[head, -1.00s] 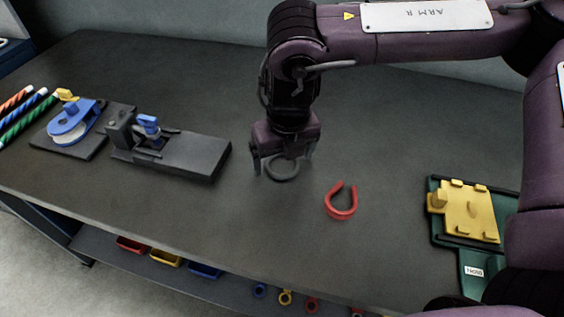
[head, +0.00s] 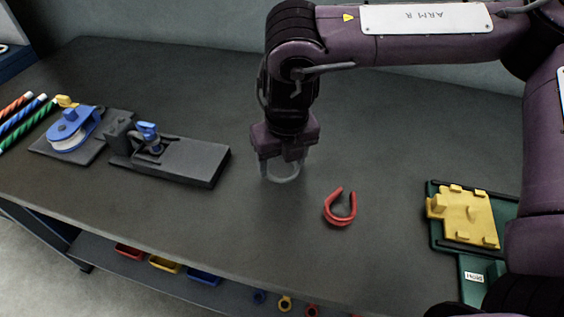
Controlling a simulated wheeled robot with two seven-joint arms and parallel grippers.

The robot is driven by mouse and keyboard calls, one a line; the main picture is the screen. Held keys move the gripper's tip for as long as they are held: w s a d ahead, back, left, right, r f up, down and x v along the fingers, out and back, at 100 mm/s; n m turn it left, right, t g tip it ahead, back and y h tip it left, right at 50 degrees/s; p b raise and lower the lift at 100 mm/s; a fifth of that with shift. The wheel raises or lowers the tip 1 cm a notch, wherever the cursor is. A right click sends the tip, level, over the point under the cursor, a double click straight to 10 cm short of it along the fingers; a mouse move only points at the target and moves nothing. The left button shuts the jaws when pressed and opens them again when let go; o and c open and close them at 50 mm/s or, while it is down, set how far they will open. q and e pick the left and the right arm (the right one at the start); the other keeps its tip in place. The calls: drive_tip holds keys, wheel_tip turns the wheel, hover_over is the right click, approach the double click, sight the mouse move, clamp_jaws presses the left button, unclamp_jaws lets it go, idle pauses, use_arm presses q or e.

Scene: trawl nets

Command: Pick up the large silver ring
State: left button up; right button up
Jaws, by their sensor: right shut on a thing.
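The large silver ring (head: 284,179) is at the middle of the dark table, directly under my right gripper. My right gripper (head: 282,170) points straight down and is shut on the ring, with its fingers partly hiding the ring's far side. The ring looks pale grey and is at or just above the table; I cannot tell which. My left gripper is not in view.
A red open ring (head: 340,208) lies close by to the right. A grey fixture (head: 190,160) and a blue tape holder (head: 75,130) stand at left. A green tray with a yellow plate (head: 466,215) is at right. The front middle table is clear.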

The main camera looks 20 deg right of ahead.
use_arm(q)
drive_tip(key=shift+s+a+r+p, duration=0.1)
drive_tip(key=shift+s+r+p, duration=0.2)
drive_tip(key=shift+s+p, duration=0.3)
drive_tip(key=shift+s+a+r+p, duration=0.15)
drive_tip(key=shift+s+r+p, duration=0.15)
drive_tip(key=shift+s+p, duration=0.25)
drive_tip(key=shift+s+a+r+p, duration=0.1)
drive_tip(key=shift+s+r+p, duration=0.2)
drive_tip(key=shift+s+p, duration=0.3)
use_arm(e)
wheel_tip(320, 180, up, 19)
drive_tip(key=shift+r, duration=0.1)
